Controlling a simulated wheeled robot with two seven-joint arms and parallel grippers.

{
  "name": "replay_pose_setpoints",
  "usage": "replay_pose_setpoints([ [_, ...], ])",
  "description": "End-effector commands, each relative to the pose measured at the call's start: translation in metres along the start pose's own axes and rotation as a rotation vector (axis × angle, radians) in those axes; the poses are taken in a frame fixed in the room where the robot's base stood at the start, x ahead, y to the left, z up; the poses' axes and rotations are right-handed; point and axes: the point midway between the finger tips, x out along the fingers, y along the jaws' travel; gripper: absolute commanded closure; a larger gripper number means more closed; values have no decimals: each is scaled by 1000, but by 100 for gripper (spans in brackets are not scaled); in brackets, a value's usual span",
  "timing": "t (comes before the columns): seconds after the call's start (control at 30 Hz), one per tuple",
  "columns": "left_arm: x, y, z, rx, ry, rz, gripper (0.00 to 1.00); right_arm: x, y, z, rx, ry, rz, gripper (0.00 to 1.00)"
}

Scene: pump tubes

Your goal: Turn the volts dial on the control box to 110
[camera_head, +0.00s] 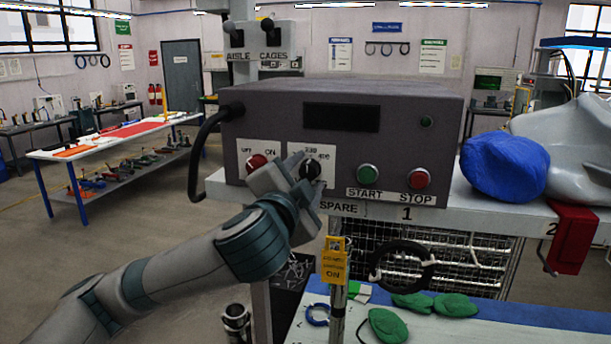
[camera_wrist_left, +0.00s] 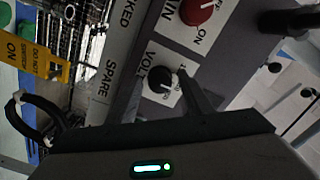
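The grey control box (camera_head: 355,108) stands on a white bench. Its black volts dial (camera_head: 311,168) is on a white label at the front and also shows in the wrist view (camera_wrist_left: 160,80). The dial's exact setting is too small to read. My left gripper (camera_head: 303,172) is at the dial, with its fingers apart near the knob in the head view. I cannot tell whether either touches. My right gripper is out of view.
A red OFF/ON knob (camera_head: 257,162) is left of the dial. The green START button (camera_head: 368,174) and red STOP button (camera_head: 418,179) are to its right. A yellow tag (camera_head: 335,262) hangs below, near a black ring (camera_head: 402,266). A blue bag (camera_head: 503,166) lies right.

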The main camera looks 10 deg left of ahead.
Motion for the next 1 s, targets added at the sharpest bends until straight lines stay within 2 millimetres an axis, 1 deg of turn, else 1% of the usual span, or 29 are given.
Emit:
replay_pose_setpoints([
  [0.03,0,0,0,0,0,0,66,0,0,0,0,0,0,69],
  [0.07,0,0,0,0,0,0,73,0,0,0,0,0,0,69],
  [0.1,0,0,0,0,0,0,82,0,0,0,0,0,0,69],
  [0.17,0,0,0,0,0,0,95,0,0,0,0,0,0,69],
  [0.57,0,2,1,-42,0,2,95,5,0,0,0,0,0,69],
  [0.77,0,4,1,-136,0,3,95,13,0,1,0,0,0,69],
  [1.0,0,4,1,-316,1,4,95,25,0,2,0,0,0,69],
])
